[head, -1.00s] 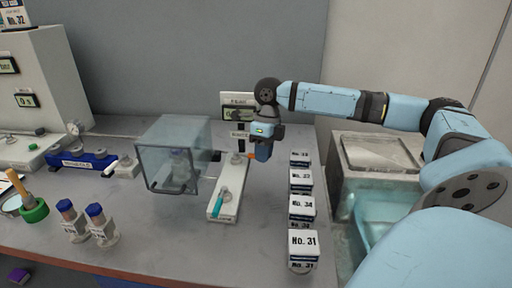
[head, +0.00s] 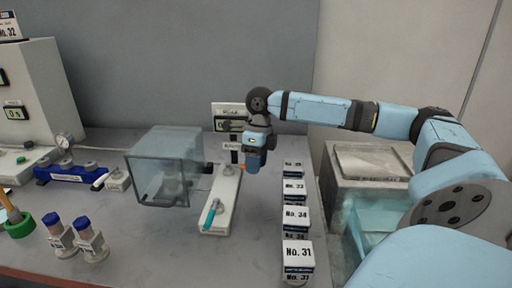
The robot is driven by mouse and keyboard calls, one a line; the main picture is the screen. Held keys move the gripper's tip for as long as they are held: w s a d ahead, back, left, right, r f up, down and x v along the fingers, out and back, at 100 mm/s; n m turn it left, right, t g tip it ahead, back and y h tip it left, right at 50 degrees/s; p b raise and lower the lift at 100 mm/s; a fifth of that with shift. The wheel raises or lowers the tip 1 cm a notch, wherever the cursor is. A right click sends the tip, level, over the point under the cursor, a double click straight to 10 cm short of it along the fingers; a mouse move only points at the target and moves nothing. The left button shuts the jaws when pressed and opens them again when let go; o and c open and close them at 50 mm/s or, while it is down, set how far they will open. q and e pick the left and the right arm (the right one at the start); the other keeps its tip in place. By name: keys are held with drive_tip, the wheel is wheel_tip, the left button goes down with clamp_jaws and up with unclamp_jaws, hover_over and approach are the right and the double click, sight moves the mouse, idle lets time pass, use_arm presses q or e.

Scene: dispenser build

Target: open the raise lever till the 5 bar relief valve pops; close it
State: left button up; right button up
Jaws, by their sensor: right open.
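A long white valve block (head: 222,200) stands on the bench right of the clear box. It carries a teal-handled lever (head: 210,215) at its near end and a grey fitting (head: 228,170) at its far end. A small orange tip (head: 242,168) shows at that far end, beside my right gripper (head: 254,165). The gripper points down and is open; its fingertips are small here, and I cannot tell whether they touch the orange part. A small label (head: 234,145) and a display (head: 229,124) stand behind; their text is too blurred to read. My left gripper is out of view.
A clear box (head: 165,165) stands left of the block. Several numbered white boxes (head: 297,253) line the right bench edge, beside a sink (head: 372,222).

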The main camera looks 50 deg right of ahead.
use_arm(q)
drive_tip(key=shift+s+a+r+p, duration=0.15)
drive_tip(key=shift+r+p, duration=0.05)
drive_tip(key=shift+p, duration=0.95)
use_arm(e)
wheel_tip(320, 180, up, 14)
drive_tip(key=d, duration=0.2)
drive_tip(key=shift+w+d+f, duration=0.2)
drive_tip(key=shift+w+d, duration=0.05)
drive_tip(key=shift+w, duration=0.15)
